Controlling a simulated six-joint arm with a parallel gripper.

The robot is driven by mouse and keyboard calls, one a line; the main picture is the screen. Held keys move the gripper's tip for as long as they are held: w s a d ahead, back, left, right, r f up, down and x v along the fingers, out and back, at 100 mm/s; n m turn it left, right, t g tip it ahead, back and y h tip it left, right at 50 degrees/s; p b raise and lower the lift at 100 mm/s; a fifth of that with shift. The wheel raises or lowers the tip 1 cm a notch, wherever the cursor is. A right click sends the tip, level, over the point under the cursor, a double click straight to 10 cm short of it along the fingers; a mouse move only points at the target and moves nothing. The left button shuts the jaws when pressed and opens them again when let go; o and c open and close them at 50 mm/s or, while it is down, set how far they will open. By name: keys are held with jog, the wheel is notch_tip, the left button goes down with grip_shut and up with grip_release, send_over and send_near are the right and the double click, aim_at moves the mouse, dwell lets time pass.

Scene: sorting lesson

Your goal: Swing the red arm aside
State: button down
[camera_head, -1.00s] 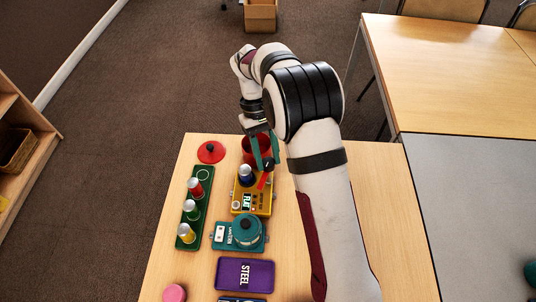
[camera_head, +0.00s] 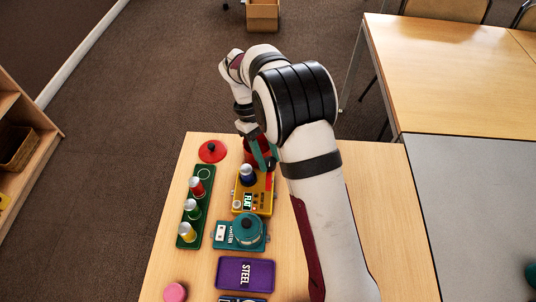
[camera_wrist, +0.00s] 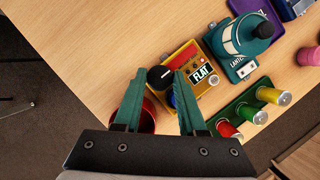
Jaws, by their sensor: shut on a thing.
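The yellow box (camera_head: 254,204) labelled FLAT lies on the table, and it also shows in the wrist view (camera_wrist: 205,93). A blue cylinder (camera_head: 247,177) with a pale top stands at its far end; my finger partly hides it in the wrist view. The red arm (camera_wrist: 182,54) lies along the box's edge, with a black knob (camera_wrist: 160,77) at its end. In the head view the red arm (camera_head: 268,183) shows on the right side of the box. My gripper (camera_head: 265,163), green-fingered, is shut on the knob, which sits between the fingertips (camera_wrist: 159,82).
A red container (camera_wrist: 140,117) stands close beside my gripper. A green rack (camera_head: 189,222) with several coloured cylinders, a red lid (camera_head: 212,151), a teal lantern box (camera_head: 240,233) and a purple STEEL tray (camera_head: 245,273) are nearby. The table's right side is mostly under my arm.

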jog(key=shift+c, duration=2.4)
grip_release()
jog(key=v, duration=1.5)
jog(key=shift+w+a+r, duration=0.15)
jog(key=shift+w+r, duration=0.05)
jog(key=shift+r, duration=0.15)
